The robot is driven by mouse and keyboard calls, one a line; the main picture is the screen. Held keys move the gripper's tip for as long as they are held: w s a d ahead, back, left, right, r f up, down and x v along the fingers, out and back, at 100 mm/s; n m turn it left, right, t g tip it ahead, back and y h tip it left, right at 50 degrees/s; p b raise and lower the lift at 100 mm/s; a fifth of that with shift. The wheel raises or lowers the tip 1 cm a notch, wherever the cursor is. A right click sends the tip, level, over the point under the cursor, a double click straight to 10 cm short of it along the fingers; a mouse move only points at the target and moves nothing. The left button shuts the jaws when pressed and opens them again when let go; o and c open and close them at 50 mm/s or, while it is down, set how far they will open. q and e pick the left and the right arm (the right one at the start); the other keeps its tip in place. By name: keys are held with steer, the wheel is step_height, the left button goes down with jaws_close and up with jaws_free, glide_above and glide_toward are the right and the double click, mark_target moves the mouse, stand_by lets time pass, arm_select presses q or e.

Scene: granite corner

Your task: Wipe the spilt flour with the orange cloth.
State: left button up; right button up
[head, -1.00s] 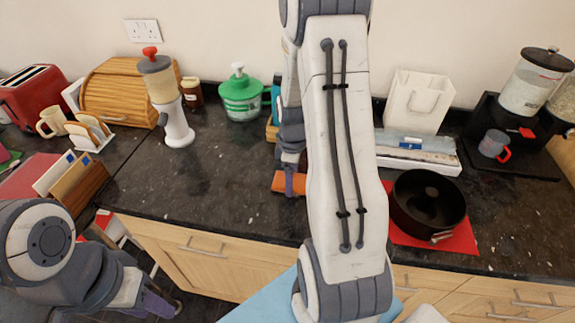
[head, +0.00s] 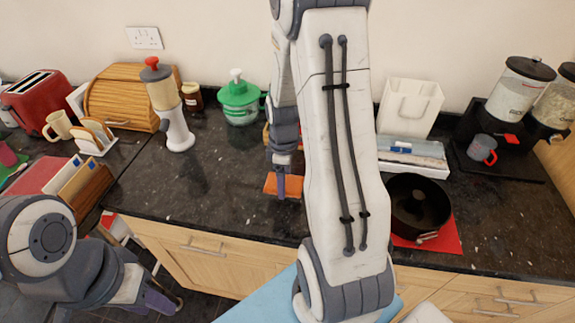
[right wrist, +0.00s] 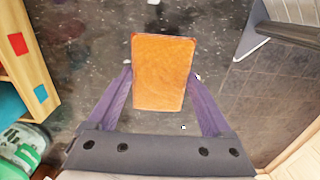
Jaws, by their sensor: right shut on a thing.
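The orange cloth (head: 270,184) is a small flat pad at the middle of the dark counter, left of my large white arm link. My right gripper (head: 283,188) comes down onto it from behind that link. In the right wrist view the cloth (right wrist: 163,72) sits between the two purple fingers of my right gripper (right wrist: 160,84), which are shut on its sides. I cannot tell whether it touches the counter. Small white bits (right wrist: 183,127) show near it on the speckled granite; I cannot tell flour from stone flecks. My left gripper (head: 158,298) is low at the left, clear of the counter.
A white blender-like dispenser (head: 178,130) and a green-lidded jar (head: 238,102) stand behind left. A black pot (head: 418,207) on a red mat (head: 447,240) stands to the right. Open counter (head: 205,180) lies left of the cloth.

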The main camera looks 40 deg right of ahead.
steer(key=shift+r+p, duration=1)
steer(key=shift+r, duration=0.45)
